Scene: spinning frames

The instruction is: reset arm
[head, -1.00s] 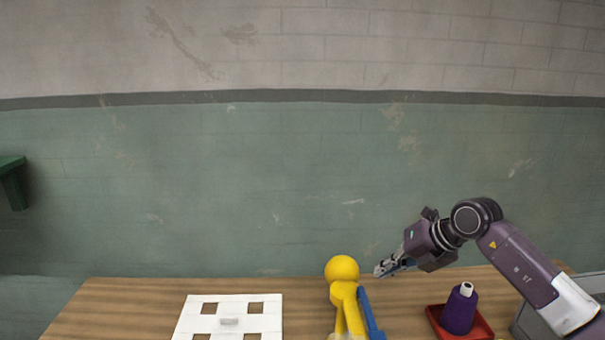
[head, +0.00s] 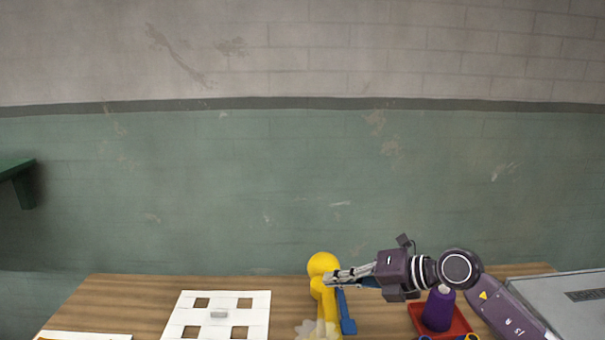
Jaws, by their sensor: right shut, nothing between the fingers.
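My right gripper (head: 336,277) comes in from the right on its dark purple arm. It is shut and empty. Its tips point left and, in the picture, lie at the upper part of a yellow figure (head: 322,264) with a round head. I cannot tell whether they touch it. A blue bar (head: 346,318) stands beside the figure, partly behind the gripper. A purple cone-shaped spool (head: 438,310) stands in a red tray (head: 461,325) below the arm. My left gripper is not in view.
A white board with square holes (head: 257,304) lies on the wooden table (head: 130,293). A grey case (head: 575,299) stands at the right edge. A pale mass (head: 312,329) lies at the figure's base. Bare table shows left of the board.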

